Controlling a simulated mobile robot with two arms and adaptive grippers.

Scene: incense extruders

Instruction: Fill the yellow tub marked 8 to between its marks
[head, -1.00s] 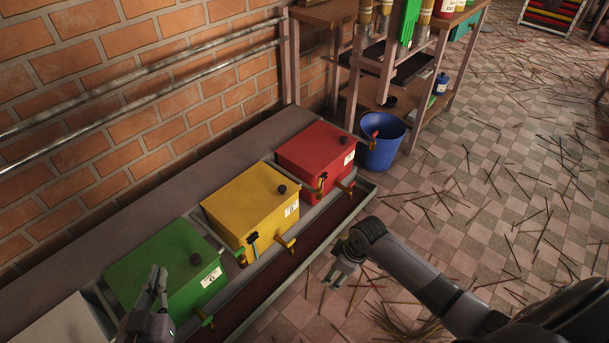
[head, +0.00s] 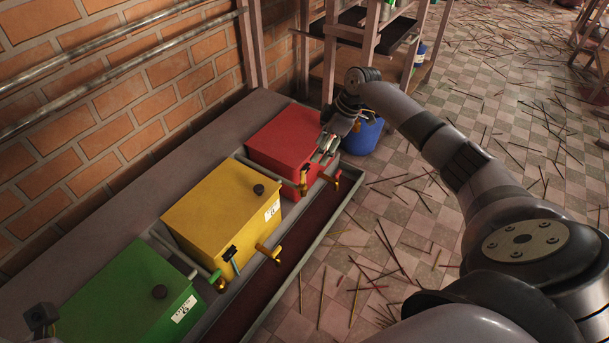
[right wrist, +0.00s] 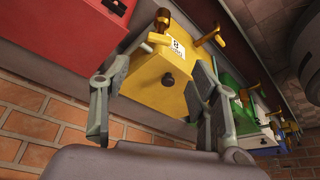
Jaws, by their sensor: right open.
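The yellow tub (head: 212,208) stands between the red tub (head: 282,138) and the green tub (head: 122,298). Its top is closed with a dark knob, so its level is hidden. A white label is on its front; in the right wrist view the yellow tub (right wrist: 150,85) shows an 8. A brass tap (head: 268,251) and a dark-handled valve (head: 230,258) are at its front. My right gripper (head: 326,150) is open and empty by the red tub's right end; its fingers frame the yellow tub from a distance in the wrist view.
A dark red trough (head: 300,232) runs along the tubs' front. A blue bucket (head: 363,136) stands behind my right gripper. Shelves stand at the back and pipes run along the brick wall. Sticks litter the tiled floor.

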